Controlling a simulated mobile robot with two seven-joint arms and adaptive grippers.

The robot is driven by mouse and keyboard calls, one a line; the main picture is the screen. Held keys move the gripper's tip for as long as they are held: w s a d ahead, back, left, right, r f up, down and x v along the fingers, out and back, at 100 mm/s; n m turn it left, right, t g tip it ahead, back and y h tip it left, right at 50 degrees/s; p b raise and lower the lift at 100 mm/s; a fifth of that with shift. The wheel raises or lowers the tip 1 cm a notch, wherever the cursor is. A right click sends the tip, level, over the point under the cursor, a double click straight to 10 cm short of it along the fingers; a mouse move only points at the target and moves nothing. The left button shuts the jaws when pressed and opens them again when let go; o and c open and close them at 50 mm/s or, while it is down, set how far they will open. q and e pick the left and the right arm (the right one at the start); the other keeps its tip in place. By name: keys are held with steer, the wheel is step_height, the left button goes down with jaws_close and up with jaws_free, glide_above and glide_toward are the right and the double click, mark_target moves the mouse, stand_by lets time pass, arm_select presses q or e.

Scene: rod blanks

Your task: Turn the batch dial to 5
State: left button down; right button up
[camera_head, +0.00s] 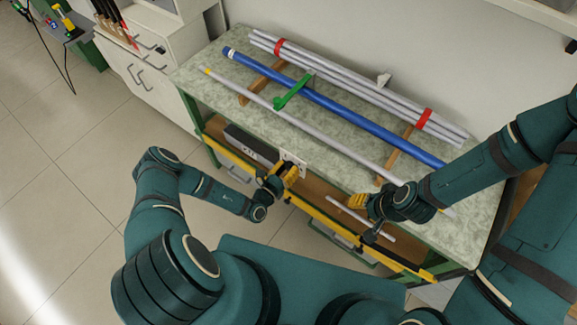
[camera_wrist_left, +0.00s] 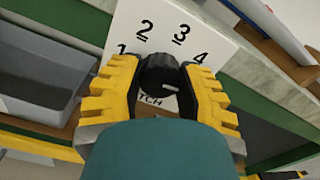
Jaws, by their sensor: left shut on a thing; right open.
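The batch dial's white plate (camera_head: 296,160) is on the front of the workbench. In the left wrist view the plate (camera_wrist_left: 218,40) shows 1, 2, 3 and 4 around a black knob (camera_wrist_left: 157,74); part of the lettering below the knob is covered. A short white mark shows on the knob's lower right. The 5 is not visible. My left gripper (camera_head: 284,180) is at the plate, its yellow fingers (camera_wrist_left: 157,66) shut on the knob from both sides. My right gripper (camera_head: 360,202) is open at the bench's front edge, away from the dial.
The bench top (camera_head: 210,68) carries a blue rod (camera_head: 330,103), a long grey rod (camera_head: 300,125), a red-tied bundle of grey rods (camera_head: 350,85) and a green piece (camera_head: 292,93). A grey bin (camera_head: 250,144) is left of the dial. A short pale rod (camera_head: 362,219) lies below.

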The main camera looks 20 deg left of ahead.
arm_select(q)
steer(key=shift+m, duration=0.5)
steer(key=c, duration=0.5)
jaws_free()
steer(key=v, duration=1.2)
